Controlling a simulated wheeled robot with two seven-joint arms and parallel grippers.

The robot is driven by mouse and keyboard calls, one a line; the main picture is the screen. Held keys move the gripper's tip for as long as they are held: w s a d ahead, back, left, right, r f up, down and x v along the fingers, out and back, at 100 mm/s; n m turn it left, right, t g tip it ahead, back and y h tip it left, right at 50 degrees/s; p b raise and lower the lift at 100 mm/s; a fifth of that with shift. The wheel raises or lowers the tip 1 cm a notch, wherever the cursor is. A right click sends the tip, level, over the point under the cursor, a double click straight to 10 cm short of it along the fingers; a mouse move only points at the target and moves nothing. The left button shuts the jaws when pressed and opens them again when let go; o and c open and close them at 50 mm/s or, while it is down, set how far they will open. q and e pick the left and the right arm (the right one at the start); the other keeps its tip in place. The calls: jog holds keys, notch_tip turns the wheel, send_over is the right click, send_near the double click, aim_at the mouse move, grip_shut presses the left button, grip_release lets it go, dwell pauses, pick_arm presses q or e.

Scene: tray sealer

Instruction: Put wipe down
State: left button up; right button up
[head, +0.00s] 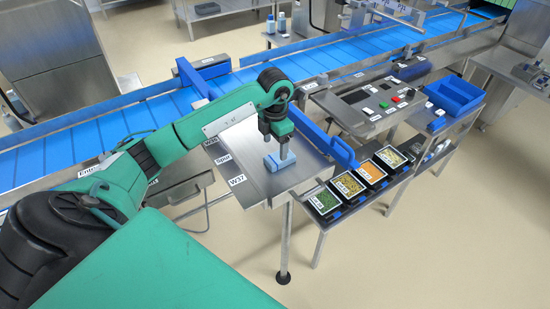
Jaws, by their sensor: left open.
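The wipe (277,164) is a small light-blue block-like piece. It appears to rest on the steel side table (240,180), near that table's right part. My left gripper (277,148) points down directly above the wipe with its fingers apart. The fingers partly hide the wipe's top, and I cannot tell whether they touch it. My right gripper is not in view.
A blue conveyor (120,122) runs behind the table. A blue guide bar (330,145) stands by its right side. A blue bin (455,95) stands farther right.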

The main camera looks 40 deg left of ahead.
aim_at(275, 159)
pick_arm(q)
notch_tip(275, 159, up, 6)
jog(key=b, duration=0.1)
dwell(0.4)
